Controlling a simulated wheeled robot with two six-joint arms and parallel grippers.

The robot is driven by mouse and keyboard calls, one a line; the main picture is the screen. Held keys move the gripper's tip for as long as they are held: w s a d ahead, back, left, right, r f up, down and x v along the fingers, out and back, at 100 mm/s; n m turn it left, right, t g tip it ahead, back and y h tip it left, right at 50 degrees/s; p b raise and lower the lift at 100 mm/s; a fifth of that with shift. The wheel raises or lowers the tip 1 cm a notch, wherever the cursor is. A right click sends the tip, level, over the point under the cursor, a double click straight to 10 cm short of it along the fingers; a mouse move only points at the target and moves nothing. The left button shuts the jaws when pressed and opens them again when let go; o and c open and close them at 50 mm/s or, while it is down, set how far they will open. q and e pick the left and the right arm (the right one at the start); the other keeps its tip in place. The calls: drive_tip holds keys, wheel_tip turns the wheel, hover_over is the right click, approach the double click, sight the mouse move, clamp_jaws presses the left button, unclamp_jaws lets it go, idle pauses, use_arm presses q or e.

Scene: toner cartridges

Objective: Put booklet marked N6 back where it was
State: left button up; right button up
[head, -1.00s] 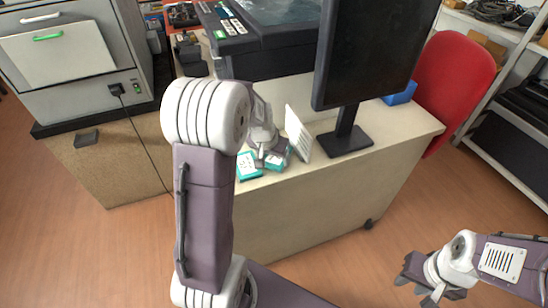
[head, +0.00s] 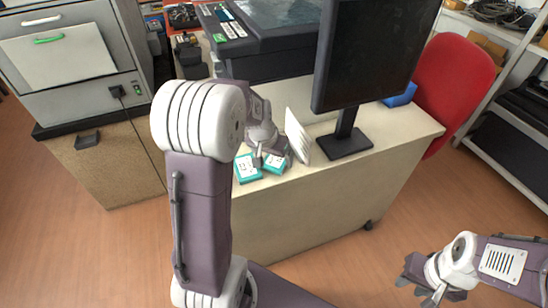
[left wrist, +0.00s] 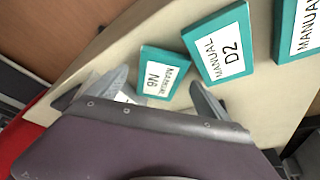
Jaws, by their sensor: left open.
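The teal booklet marked N6 (left wrist: 162,78) lies on the desk with its white label up. In the left wrist view it sits just beyond and between the fingers of my left gripper (left wrist: 158,88), which is open. In the head view the booklet (head: 274,166) lies below my left gripper (head: 272,156), partly hidden by it. A teal booklet marked D2 (left wrist: 222,45) lies beside it, apart by a narrow gap. My right gripper (head: 414,279) hangs empty over the floor at the lower right, its fingers apart.
Another teal manual (left wrist: 301,32) shows at the wrist view's right edge. A printer (head: 265,45) stands behind.

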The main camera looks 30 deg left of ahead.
use_arm(q)
drive_tip(key=p+v, duration=0.2)
drive_tip(key=v, duration=0.8)
drive_tip(key=s+d+f+g, duration=0.3)
drive_tip(key=s+d+f, duration=0.7)
drive_tip(key=s, duration=0.3)
drive_tip(key=shift+s+f+m+h, duration=0.25)
drive_tip(key=shift+f+m+h, duration=0.05)
drive_tip(key=shift+f, duration=0.3)
